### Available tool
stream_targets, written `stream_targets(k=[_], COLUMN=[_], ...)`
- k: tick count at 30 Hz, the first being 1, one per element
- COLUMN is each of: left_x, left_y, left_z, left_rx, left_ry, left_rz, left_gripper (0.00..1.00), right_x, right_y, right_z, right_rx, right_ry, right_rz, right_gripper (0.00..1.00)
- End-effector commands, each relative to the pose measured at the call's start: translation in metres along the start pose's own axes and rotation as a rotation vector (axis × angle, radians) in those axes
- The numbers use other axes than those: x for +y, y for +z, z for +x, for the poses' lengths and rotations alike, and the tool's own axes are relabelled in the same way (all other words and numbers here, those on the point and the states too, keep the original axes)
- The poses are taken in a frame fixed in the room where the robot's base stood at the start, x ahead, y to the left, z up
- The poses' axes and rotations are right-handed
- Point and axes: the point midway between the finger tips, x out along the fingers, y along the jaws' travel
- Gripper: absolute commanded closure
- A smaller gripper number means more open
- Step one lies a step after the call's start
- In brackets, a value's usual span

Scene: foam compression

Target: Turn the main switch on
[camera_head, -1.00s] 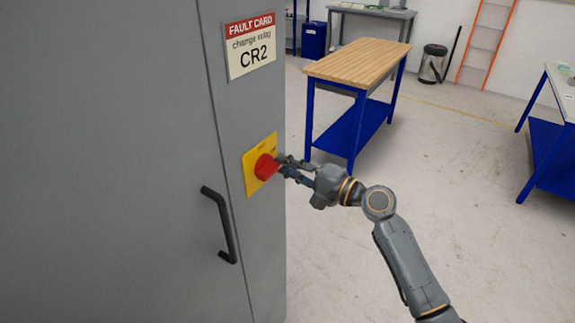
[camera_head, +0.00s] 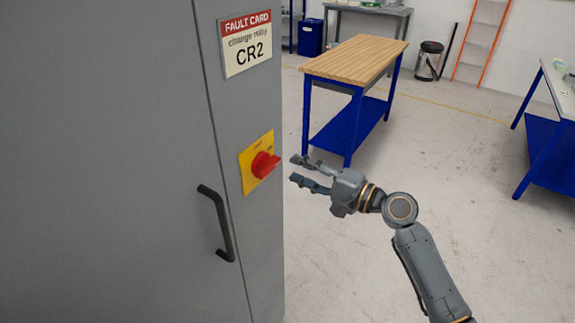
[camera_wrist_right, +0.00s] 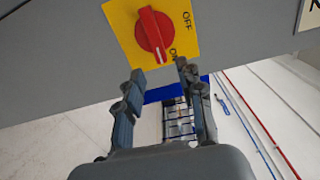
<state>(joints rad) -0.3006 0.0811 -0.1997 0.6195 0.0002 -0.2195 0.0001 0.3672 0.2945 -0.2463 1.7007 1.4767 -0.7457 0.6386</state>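The main switch is a red rotary knob (camera_head: 264,164) on a yellow plate (camera_head: 248,178), fixed to the grey cabinet's narrow front panel. In the right wrist view the red knob (camera_wrist_right: 152,34) is long and narrow, and its lower end lies close to the ON label (camera_wrist_right: 174,54). The OFF label (camera_wrist_right: 187,20) is farther up and right. My right gripper (camera_head: 296,169) is open and empty, a short way to the right of the knob and not touching it. Its two parted fingers (camera_wrist_right: 160,70) also show below the knob in the wrist view. My left gripper is not in view.
The grey cabinet (camera_head: 100,150) fills the left, with a black door handle (camera_head: 218,222) and a fault card (camera_head: 247,45) reading CR2. A wood-topped blue workbench (camera_head: 355,60) stands behind. Another blue table (camera_head: 545,150) is at the right. The floor between is clear.

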Motion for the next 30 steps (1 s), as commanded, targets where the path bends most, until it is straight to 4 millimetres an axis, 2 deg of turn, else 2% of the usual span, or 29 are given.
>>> stream_targets(k=[1, 6, 12, 27, 30], left_x=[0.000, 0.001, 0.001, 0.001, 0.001], left_y=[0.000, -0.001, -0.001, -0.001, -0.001], left_z=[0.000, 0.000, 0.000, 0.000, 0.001], left_rx=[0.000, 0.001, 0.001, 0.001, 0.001], left_ry=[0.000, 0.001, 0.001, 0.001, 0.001], left_rz=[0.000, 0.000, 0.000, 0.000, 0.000], left_gripper=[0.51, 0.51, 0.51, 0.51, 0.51], right_x=[0.001, 0.001, 0.001, 0.000, 0.009], right_y=[0.000, 0.001, 0.000, 0.001, -0.003], right_z=[-0.013, -0.046, -0.068, -0.072, -0.072], right_rx=[0.000, -0.001, -0.001, -0.002, 0.010], right_ry=[0.004, 0.004, 0.002, 0.001, 0.013], right_rz=[-0.002, -0.001, 0.001, 0.001, 0.002], right_gripper=[0.62, 0.62, 0.62, 0.62, 0.62])
